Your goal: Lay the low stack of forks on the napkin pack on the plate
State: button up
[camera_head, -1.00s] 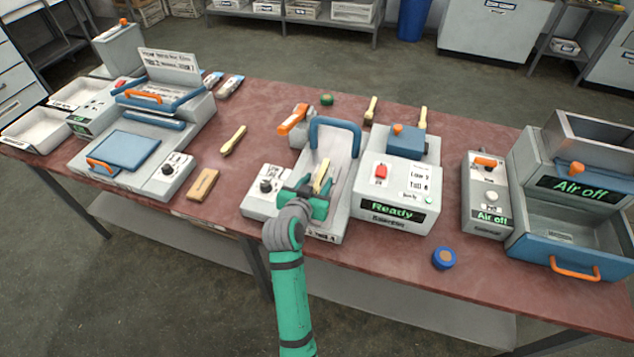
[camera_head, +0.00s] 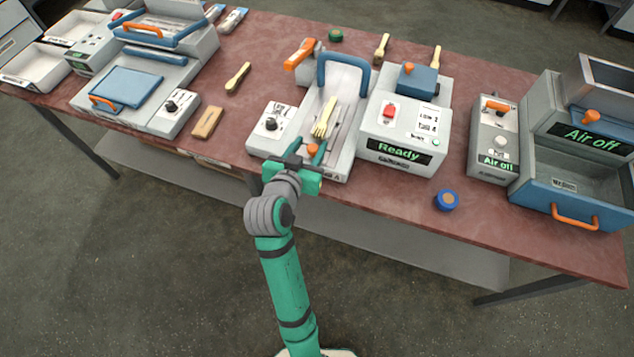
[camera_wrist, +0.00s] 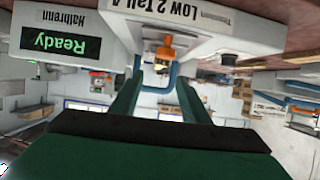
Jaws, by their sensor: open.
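A pale yellow bundle of forks (camera_head: 325,118) lies in the grey channel of the middle press, under a blue hoop handle (camera_head: 343,62). My gripper (camera_head: 306,163) is open and empty at the front end of that channel, by an orange knob (camera_head: 313,150) and apart from the forks. In the wrist view its two fingers (camera_wrist: 160,105) stand apart, with the orange knob (camera_wrist: 165,48) beyond them. Other pale utensils lie at the left (camera_head: 237,77) and at the back (camera_head: 381,48); I cannot tell their stack heights. A blue plate (camera_head: 122,86) is on the left machine. I cannot make out a napkin pack on it.
The press's control box (camera_head: 402,135) reads "Ready". A brown block (camera_head: 207,122) and a blue round item (camera_head: 446,200) lie near the table's front edge. An "Air off" machine (camera_head: 570,150) stands at right. The red tabletop (camera_head: 235,140) has free patches between machines.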

jog(key=s+d+f+n+y, duration=0.1)
jog(key=s+f+n+y, duration=0.1)
jog(key=s+f, duration=0.55)
jog(key=s+f+n+y, duration=0.2)
jog(key=s+f, duration=0.2)
jog(key=s, duration=0.6)
jog(key=s+d+r+t, duration=0.1)
jog(key=s+r, duration=0.1)
jog(key=s, duration=0.7)
jog(key=s+d+r+m+t, duration=0.1)
jog(key=s+r, duration=0.1)
jog(key=s, duration=0.8)
jog(key=shift+r, duration=0.15)
